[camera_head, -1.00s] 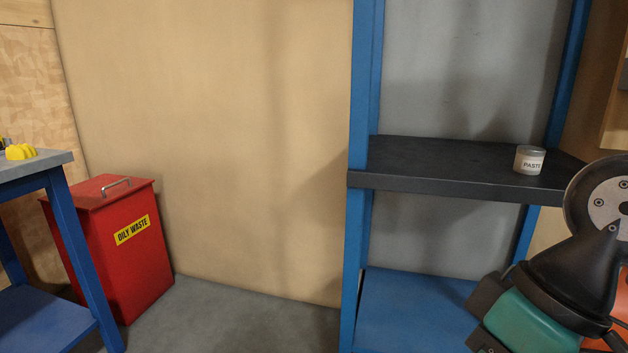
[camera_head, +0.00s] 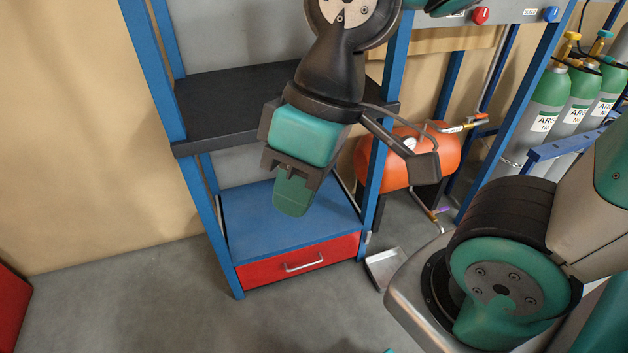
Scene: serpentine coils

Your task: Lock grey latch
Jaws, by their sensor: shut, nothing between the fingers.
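I cannot make out a grey latch in the head view. My gripper (camera_head: 292,194) hangs in the upper middle of the picture, pointing down. Its green fingers are together with nothing between them. It appears in front of the blue bottom shelf (camera_head: 245,225) of a blue-framed rack, and I cannot tell how far apart they are. My arm and gripper hide part of the rack.
The rack has a black shelf (camera_head: 215,110) and a red drawer (camera_head: 262,265). An orange tank (camera_head: 395,165) stands to its right, with a metal dustpan (camera_head: 385,268) on the floor. Green-topped gas cylinders (camera_head: 545,105) stand at the right.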

